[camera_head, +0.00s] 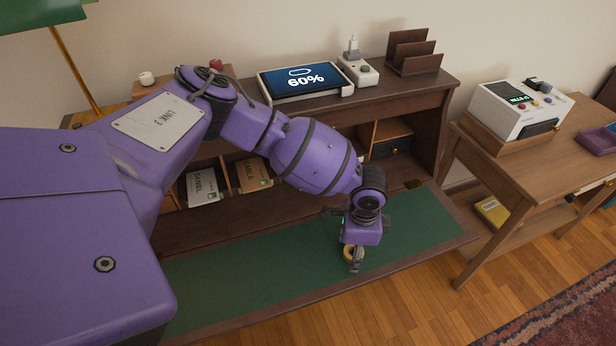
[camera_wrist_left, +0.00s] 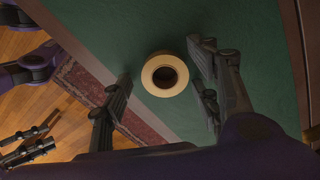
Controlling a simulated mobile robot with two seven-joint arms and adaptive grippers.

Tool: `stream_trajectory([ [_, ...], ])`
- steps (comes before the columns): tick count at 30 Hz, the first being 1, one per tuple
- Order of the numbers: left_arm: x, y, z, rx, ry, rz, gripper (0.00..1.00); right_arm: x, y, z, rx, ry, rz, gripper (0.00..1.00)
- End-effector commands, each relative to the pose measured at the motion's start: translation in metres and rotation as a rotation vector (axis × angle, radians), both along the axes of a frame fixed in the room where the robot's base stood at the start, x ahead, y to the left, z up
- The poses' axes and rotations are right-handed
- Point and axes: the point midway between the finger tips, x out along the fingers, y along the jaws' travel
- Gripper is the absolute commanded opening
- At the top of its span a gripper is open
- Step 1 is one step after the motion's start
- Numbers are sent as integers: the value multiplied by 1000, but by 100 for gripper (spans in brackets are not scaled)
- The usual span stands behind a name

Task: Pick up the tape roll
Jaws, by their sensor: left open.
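The tape roll (camera_head: 346,254) is a small tan ring lying flat on the green desk mat (camera_head: 270,268), near the desk's front edge. It also shows in the left wrist view (camera_wrist_left: 149,75), with its dark centre hole facing the camera. My left gripper (camera_head: 353,262) points down over the roll and partly hides it in the head view. In the left wrist view its open fingers (camera_wrist_left: 160,76) stand on either side of the roll, with gaps between. Dark parts of what looks like my right gripper (camera_wrist_left: 28,145) show at the lower left of that view; its jaw state is unclear.
The desk's back shelf holds a tablet (camera_head: 305,80) reading 60%, a plug block (camera_head: 357,70) and a brown rack (camera_head: 414,56). Envelopes (camera_head: 203,187) stand in the cubbies. A side table (camera_head: 560,150) with a white device (camera_head: 520,108) stands right. The mat around the roll is clear.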

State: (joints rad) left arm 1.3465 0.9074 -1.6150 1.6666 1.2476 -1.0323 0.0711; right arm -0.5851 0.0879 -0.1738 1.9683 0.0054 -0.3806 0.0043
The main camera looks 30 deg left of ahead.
Motion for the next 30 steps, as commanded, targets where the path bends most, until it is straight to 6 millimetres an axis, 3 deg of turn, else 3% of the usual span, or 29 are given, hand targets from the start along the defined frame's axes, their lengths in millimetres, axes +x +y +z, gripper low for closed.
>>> stream_trajectory([
  [6,-1,0,-2,0,2,0,55,2,0,2,-1,-5,2,40],
  [15,-1,0,-1,0,1,0,19,-6,-1,-4,-1,12,-1,40],
  [25,0,0,2,0,-1,0,18,-6,1,-4,4,13,-7,40],
  [30,1,-1,18,-2,-5,-1,18,-3,2,-1,6,7,-9,40],
])
